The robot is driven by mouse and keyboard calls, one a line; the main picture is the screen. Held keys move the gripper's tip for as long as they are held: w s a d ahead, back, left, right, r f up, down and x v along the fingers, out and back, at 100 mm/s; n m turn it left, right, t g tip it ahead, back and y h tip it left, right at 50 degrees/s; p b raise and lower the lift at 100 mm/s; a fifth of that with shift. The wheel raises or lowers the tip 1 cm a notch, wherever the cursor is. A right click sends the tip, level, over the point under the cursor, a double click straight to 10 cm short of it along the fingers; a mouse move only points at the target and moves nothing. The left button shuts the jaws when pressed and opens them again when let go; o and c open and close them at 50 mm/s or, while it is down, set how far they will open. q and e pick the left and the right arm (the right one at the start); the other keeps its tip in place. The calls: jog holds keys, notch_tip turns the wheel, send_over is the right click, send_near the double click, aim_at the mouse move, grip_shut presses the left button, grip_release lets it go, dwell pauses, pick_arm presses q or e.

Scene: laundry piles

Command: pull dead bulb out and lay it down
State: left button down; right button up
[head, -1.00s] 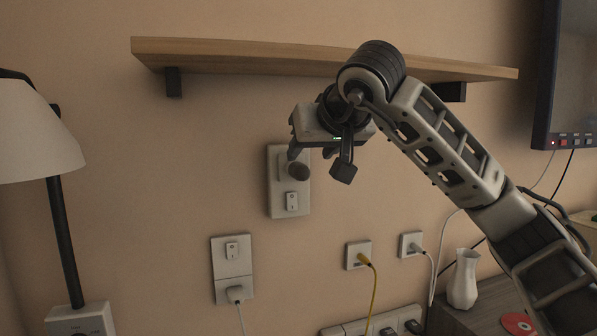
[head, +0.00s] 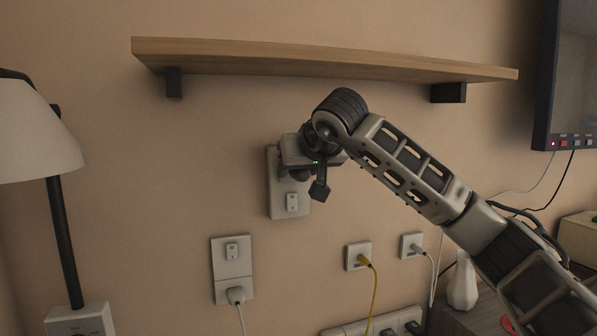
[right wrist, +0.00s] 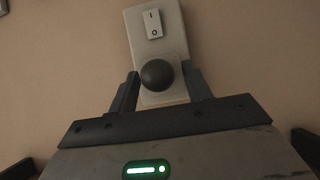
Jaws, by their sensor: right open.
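The dark round bulb (right wrist: 157,73) sits in the lower part of a pale wall plate (right wrist: 172,40), which has a rocker switch. The plate is also in the head view (head: 275,203), below the shelf. My right gripper (right wrist: 160,78) is open, with one finger on each side of the bulb; whether they touch it I cannot tell. In the head view my right gripper (head: 291,174) is up at the plate and hides the bulb. My left gripper is not in view.
A wooden shelf (head: 300,58) runs above my right arm. A lamp (head: 35,130) stands at the left. A lower switch plate (head: 231,255) and sockets with plugged cords are below. A white vase (head: 463,282) stands on a cabinet at the right, near my arm.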

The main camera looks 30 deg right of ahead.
aim_at(305, 177)
grip_shut()
jog(key=shift+s+a+b, duration=0.2)
jog(key=shift+s, duration=0.6)
jog(key=shift+s+a+b, duration=0.2)
jog(key=shift+s+b, duration=0.05)
jog(key=shift+s, duration=0.6)
jog(key=shift+s+a+b, duration=0.2)
jog(key=shift+s, duration=0.6)
